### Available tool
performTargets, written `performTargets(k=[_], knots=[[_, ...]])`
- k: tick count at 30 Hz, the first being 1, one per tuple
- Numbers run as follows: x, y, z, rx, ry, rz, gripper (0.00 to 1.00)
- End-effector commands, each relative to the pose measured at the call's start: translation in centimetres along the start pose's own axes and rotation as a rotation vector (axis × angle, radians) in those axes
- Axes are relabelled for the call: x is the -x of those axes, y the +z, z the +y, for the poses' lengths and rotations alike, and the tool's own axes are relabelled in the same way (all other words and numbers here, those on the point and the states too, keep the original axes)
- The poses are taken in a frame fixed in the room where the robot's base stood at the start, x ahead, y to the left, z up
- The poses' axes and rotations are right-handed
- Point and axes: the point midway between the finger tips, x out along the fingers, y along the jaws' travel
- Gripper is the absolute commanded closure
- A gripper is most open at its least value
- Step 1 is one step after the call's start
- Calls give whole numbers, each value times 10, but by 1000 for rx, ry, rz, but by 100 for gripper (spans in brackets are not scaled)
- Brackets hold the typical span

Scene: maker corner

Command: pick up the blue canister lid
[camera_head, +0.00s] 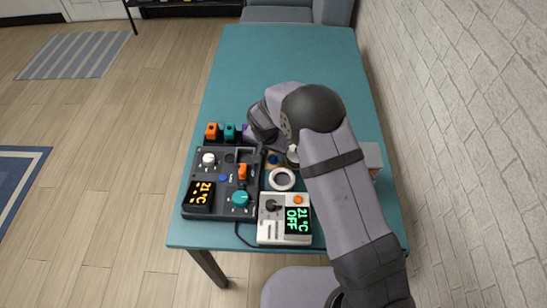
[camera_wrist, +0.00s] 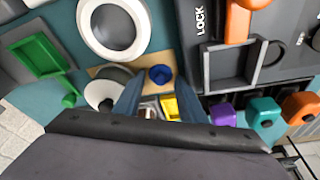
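A small round dark-blue piece, seemingly the blue canister lid (camera_wrist: 160,74), sits at the edge of a tan wooden board (camera_wrist: 142,73) in the wrist view. In the head view the blue lid (camera_head: 273,159) shows small, just left of my arm. My gripper (camera_wrist: 159,84) is open, its two blue-grey fingers apart on either side of the lid's near side. Nothing is held between them. I cannot tell the height of the fingertips above the lid. In the head view my arm hides the fingers.
A white-knobbed grey piece (camera_wrist: 104,92) is beside the lid. Purple, teal and orange (camera_head: 211,131) blocks stand left. The table's far end (camera_head: 285,55) is clear.

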Motion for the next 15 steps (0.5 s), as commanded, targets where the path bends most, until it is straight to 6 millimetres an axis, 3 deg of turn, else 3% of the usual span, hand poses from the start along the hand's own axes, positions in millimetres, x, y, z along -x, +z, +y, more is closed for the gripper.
performTargets(k=[2, 7, 15], knots=[[0, 0, 0, 0, 0, 0, 63], [0, 0, 0, 0, 0, 0, 98], [0, 1, 0, 1, 0, -1, 99]])
